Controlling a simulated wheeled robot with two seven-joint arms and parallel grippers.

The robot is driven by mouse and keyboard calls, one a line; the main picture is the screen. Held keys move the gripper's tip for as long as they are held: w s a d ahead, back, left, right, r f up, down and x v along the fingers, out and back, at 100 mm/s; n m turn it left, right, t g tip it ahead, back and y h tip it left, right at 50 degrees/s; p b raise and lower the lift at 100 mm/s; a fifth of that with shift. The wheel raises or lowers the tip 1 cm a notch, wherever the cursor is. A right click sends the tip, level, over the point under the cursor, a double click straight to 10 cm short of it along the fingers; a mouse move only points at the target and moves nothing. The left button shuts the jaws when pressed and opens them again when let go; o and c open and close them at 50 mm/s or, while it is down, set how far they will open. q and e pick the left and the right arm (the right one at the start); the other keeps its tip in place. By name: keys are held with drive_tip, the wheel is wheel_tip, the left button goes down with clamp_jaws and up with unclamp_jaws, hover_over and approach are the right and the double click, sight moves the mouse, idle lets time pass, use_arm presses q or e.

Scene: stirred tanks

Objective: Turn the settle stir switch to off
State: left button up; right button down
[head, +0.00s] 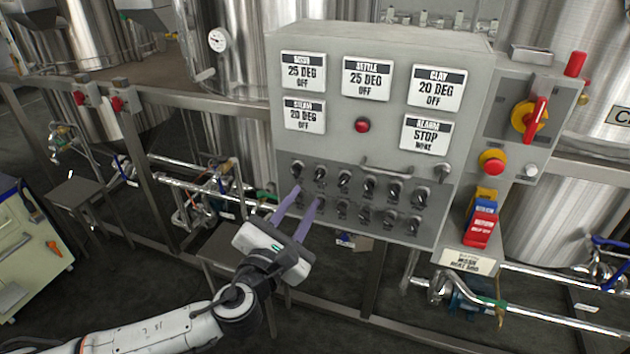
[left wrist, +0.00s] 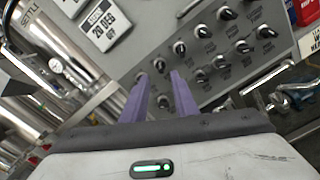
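The grey control panel (head: 385,130) carries two rows of black rotary switches (head: 345,178), also seen in the left wrist view (left wrist: 205,72). Their small labels are too small to read, so I cannot tell which one is the settle stir switch. My right gripper is not in view.
A metal handle (head: 386,168) juts out above the switches. To the right are a red-yellow main switch (head: 530,116), a red push button (head: 491,162) and hanging tags (head: 481,222). Steel tanks and pipes stand behind. A green-grey cart (head: 30,245) is at the left.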

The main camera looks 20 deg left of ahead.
sight(317, 179)
use_arm(q)
drive_tip(key=w, duration=0.8)
drive_tip(key=shift+d, duration=0.15)
drive_tip(key=shift+c, duration=0.3)
clamp_jaws()
